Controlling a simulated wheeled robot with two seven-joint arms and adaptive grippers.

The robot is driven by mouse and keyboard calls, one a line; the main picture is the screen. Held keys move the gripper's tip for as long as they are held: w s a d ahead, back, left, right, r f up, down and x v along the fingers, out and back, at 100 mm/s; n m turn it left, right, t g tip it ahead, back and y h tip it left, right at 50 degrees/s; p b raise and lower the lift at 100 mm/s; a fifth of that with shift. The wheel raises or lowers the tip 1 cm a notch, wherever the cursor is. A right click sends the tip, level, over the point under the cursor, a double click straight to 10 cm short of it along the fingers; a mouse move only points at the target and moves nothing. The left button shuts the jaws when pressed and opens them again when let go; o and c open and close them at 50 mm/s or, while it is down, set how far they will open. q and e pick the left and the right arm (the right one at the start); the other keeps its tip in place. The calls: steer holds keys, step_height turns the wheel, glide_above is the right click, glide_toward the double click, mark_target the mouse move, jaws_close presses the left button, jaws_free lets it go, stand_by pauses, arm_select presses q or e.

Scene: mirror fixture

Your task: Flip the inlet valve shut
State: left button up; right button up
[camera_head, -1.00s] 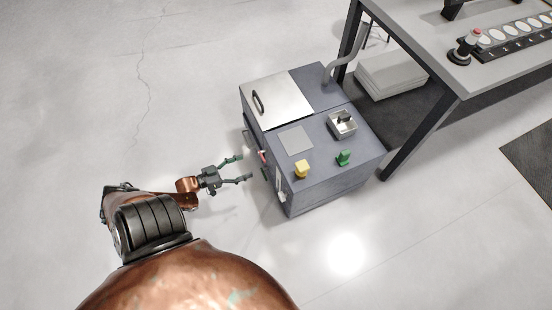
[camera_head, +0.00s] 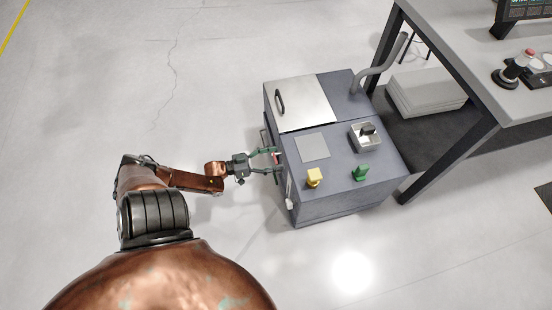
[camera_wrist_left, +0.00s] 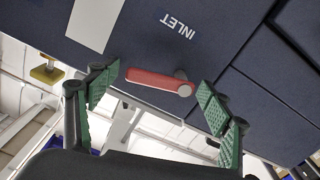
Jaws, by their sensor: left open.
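The inlet valve's red lever (camera_wrist_left: 155,81) is on the dark side face of the cabinet, below an upside-down INLET label (camera_wrist_left: 177,25) in the left wrist view. The lever lies nearly level there, its grey pivot at its right end. My left gripper (camera_wrist_left: 157,98) is open and empty, with green-padded fingers on either side of the lever; I cannot tell whether either touches it. In the head view my left gripper (camera_head: 277,160) is at the cabinet's left side, and the lever is mostly hidden. My right gripper is not in view.
The grey cabinet (camera_head: 340,186) has a yellow knob (camera_head: 314,177), a green knob (camera_head: 360,173) and a switch box (camera_head: 366,136) on top. A hose (camera_head: 383,68) rises behind it. A workbench (camera_head: 470,92) stands at the right. The floor at the left is clear.

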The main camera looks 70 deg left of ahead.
arm_select(q)
steer(key=shift+c, duration=0.2)
steer(key=c, duration=1.1)
steer(key=shift+d+m+p, duration=0.1)
steer(key=shift+m+p, duration=0.4)
steer(key=shift+m, duration=0.3)
steer(key=shift+f+m, duration=0.35)
steer(key=shift+m, duration=0.45)
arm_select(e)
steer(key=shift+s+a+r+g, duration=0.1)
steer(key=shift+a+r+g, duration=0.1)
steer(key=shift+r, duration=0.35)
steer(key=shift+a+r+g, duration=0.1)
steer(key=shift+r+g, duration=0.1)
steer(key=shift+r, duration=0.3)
arm_select(q)
steer(key=o, duration=1.1)
steer(key=shift+o, duration=0.2)
